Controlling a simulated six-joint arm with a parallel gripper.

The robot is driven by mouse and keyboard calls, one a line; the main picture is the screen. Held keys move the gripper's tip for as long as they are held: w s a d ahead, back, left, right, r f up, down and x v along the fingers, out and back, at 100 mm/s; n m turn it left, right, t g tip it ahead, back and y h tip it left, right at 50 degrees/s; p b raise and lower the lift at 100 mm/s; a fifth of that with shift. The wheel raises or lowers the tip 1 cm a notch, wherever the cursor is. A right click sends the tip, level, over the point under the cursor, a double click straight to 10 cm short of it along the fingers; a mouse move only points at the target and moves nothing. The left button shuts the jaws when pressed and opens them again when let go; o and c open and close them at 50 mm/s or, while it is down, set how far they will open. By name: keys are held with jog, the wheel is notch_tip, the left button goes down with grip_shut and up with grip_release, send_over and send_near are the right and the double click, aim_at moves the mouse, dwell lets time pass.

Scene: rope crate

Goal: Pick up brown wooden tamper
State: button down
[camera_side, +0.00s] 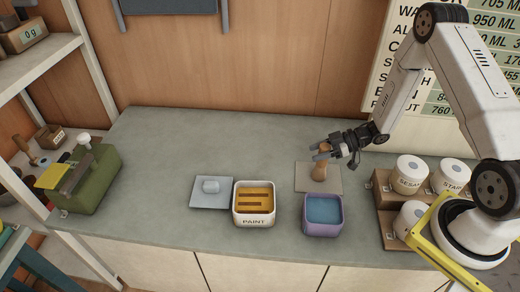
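The brown wooden tamper (319,172) stands upright on a flat tan board (303,184) on the counter. My gripper (322,152) reaches in from the upper right, with its dark fingers pointing left at the upper part of the tamper. The fingers overlap the tamper's handle in this view and hide part of it. I cannot tell whether they touch it or are closed on it.
A purple container with blue contents (323,230) stands just in front of the board. Lidded jars (411,168) in a wooden rack stand right. The back-left counter is clear.

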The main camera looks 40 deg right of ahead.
jog(key=shift+r, duration=0.15)
dwell(0.3)
jog(key=shift+r, duration=1.1)
jog(key=s+a+r, duration=0.1)
jog(key=s+r, duration=0.9)
jog(key=s, duration=0.4)
jog(key=shift+a+r, duration=0.3)
jog(key=shift+a, duration=0.05)
jog(key=shift+w, duration=0.1)
